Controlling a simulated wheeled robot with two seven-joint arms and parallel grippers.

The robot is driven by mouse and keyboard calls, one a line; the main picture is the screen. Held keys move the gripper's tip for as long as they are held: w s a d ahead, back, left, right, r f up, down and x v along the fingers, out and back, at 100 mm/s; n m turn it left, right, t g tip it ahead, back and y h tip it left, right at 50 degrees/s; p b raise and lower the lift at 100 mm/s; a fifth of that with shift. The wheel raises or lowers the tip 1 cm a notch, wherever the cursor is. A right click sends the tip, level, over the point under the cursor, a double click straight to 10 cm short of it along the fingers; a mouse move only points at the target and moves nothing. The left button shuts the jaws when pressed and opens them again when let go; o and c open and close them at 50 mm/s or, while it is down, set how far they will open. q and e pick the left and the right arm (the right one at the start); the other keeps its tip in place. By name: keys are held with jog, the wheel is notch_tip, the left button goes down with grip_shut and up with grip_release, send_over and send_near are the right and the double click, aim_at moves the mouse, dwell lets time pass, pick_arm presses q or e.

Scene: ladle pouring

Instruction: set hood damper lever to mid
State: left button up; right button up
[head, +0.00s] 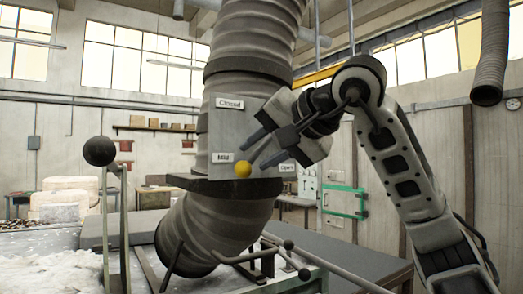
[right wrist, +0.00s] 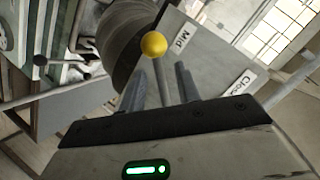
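The hood damper lever ends in a yellow ball (head: 243,168), which also shows in the right wrist view (right wrist: 154,44). The ball sits low on the grey damper plate (head: 240,125), just right of the Mid label (head: 222,157). The Closed label (head: 230,103) is at the plate's top and the Open label (head: 288,168) at its lower right. My right gripper (head: 256,155) is in front of the plate, fingers pointing at the ball. In the right wrist view its fingers (right wrist: 160,80) stand apart with the lever's rod between them. My left gripper is out of view.
The thick ribbed duct (head: 248,50) runs above and below the plate. A black ball on a post (head: 100,151) stands at left. Dark rails and handles (head: 265,255) lie below the duct. A green frame (head: 343,201) is behind at right.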

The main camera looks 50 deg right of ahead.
jog(key=v, duration=1.6)
jog(key=shift+p, duration=0.3)
jog(key=shift+w, duration=0.1)
